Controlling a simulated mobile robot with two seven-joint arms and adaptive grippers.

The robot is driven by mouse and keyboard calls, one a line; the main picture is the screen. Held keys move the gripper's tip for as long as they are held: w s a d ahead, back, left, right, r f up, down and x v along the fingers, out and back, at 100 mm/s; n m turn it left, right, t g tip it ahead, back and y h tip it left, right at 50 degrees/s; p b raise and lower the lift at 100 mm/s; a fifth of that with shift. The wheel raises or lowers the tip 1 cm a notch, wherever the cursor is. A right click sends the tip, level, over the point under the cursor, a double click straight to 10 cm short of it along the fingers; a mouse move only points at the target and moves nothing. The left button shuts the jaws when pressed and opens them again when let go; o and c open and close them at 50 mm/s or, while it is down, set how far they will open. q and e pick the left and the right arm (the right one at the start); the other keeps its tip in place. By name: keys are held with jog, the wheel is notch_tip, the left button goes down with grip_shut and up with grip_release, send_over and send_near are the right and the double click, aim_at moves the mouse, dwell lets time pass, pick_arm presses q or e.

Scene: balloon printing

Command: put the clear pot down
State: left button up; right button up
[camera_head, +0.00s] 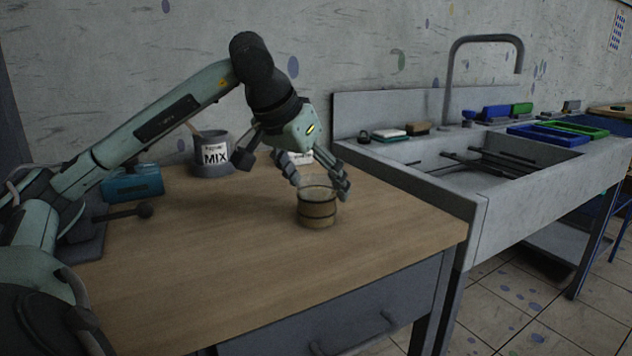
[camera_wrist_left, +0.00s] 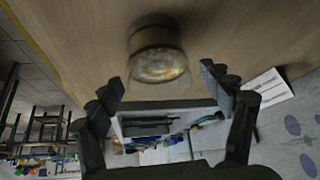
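The clear pot (camera_head: 318,212), see-through at its rim with brownish contents and dark bands, stands upright on the wooden table (camera_head: 230,270), toward its right side. It also shows, slightly blurred, in the left wrist view (camera_wrist_left: 158,62). My left gripper (camera_head: 321,185) reaches down from behind, its fingers spread at the pot's upper part. In the left wrist view the gripper (camera_wrist_left: 162,80) is open, with gaps between both fingertips and the pot. My right gripper is not in view.
A MIX tub (camera_head: 213,158) and a blue box (camera_head: 133,183) stand at the back left of the table. A dark round-ended tool (camera_head: 145,211) lies at left. A grey sink (camera_head: 440,165) adjoins on the right. The table's front is clear.

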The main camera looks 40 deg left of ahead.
pick_arm(q)
jog(key=shift+r, duration=0.1)
jog(key=shift+s+r, duration=0.1)
jog(key=shift+r, duration=0.1)
jog(key=p+v, duration=0.2)
jog(key=v, duration=0.9)
jog(key=shift+s+r, duration=0.15)
jog(key=shift+r, duration=0.15)
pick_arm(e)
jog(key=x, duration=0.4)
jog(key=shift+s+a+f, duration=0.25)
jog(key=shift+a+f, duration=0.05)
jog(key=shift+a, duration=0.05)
pick_arm(q)
jog(key=shift+d+f, duration=0.1)
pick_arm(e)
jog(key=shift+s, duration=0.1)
